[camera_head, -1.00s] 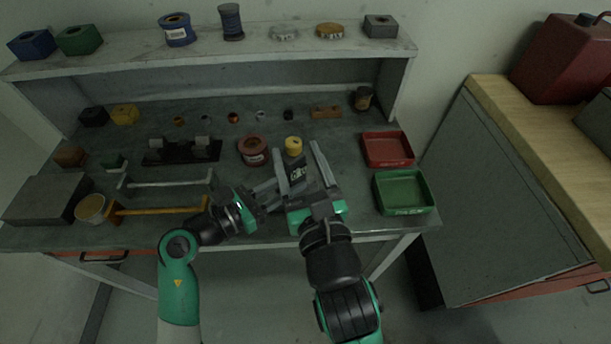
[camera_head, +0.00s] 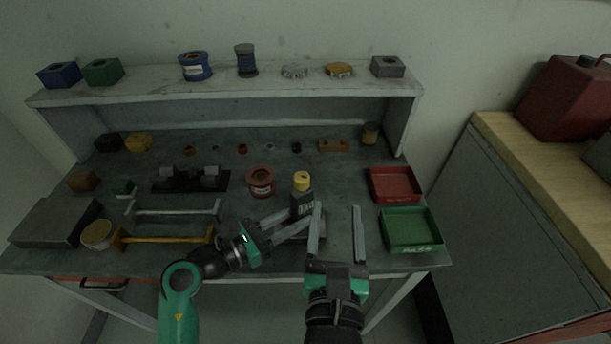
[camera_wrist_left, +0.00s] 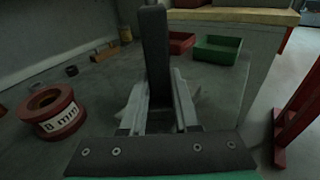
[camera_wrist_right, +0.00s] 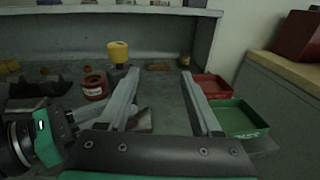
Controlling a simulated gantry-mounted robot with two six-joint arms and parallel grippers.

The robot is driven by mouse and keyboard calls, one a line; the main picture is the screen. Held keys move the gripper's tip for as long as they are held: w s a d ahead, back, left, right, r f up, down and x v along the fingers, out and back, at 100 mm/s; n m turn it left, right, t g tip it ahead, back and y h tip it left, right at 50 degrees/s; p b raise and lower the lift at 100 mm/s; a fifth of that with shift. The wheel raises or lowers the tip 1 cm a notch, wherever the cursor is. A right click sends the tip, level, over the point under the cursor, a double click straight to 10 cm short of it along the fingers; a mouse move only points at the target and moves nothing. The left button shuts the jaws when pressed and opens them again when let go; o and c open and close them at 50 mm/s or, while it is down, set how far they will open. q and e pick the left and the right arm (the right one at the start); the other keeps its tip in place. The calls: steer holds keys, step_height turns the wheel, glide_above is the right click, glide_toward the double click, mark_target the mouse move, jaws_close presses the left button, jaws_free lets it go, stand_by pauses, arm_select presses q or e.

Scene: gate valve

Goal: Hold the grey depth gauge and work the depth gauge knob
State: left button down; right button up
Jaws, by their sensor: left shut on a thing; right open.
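The grey depth gauge (camera_head: 301,204) stands roughly upright on the bench, with its yellow knob (camera_head: 302,180) on top. My left gripper (camera_head: 306,224) is shut on the gauge's lower body from the left. In the left wrist view the dark gauge body (camera_wrist_left: 155,50) rises between the fingers; its knob is not visible there. My right gripper (camera_head: 337,207) is open and empty, just to the right of the gauge and pointing toward the back of the bench. In the right wrist view the knob (camera_wrist_right: 118,51) is beyond the left finger, which partly hides the gauge body.
A red spool (camera_head: 261,182) stands left of the gauge. A red tray (camera_head: 395,184) and a green tray (camera_head: 411,231) lie to the right. A grey-handled bar (camera_head: 175,211) and a yellow-handled bar (camera_head: 165,238) lie left. A shelf (camera_head: 225,88) runs along the back.

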mark_target(302, 181)
steer(key=s+a+r, duration=0.2)
steer(key=a, duration=0.5)
steer(key=w+d, duration=0.2)
steer(key=w, duration=1)
steer(key=shift+f+n+t+y, duration=0.25)
steer(key=shift+n+t+y, duration=0.05)
steer(key=shift+n, duration=0.1)
steer(key=shift+a, duration=0.1)
jaws_close()
